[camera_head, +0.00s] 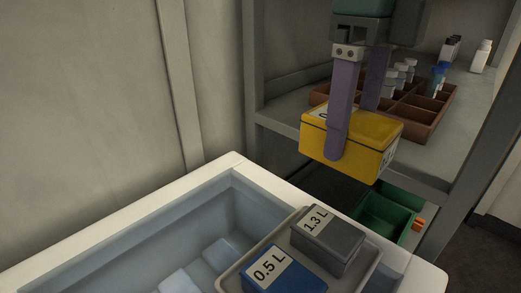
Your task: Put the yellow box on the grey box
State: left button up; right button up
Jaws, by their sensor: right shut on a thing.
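The yellow box (376,130) hangs in the air between the purple fingers of my right gripper (354,135), which is shut on it. It is slightly tilted in the picture and clear of the things below. The grey box (339,252), labelled 1.3 L, sits on a grey tray (229,279) at the lower right, below and a little left of the yellow box. Its top is bare apart from the white label. My left gripper is not in view.
A blue box (292,279) labelled 0.5 L stands beside the grey box. The tray rests over a white-rimmed tub (137,211) holding pale blocks. Behind, a shelf (291,113) carries a brown divided crate (440,103) and bottles (482,57). A green bin (384,222) is lower down.

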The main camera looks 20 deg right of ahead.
notch_tip(320, 180, down, 12)
jog(key=shift+r+b, duration=0.1)
jog(key=shift+b, duration=0.45)
jog(key=shift+f, duration=0.2)
jog(key=o, duration=1.4)
jog(key=shift+o, duration=0.2)
jog(key=shift+r, duration=0.1)
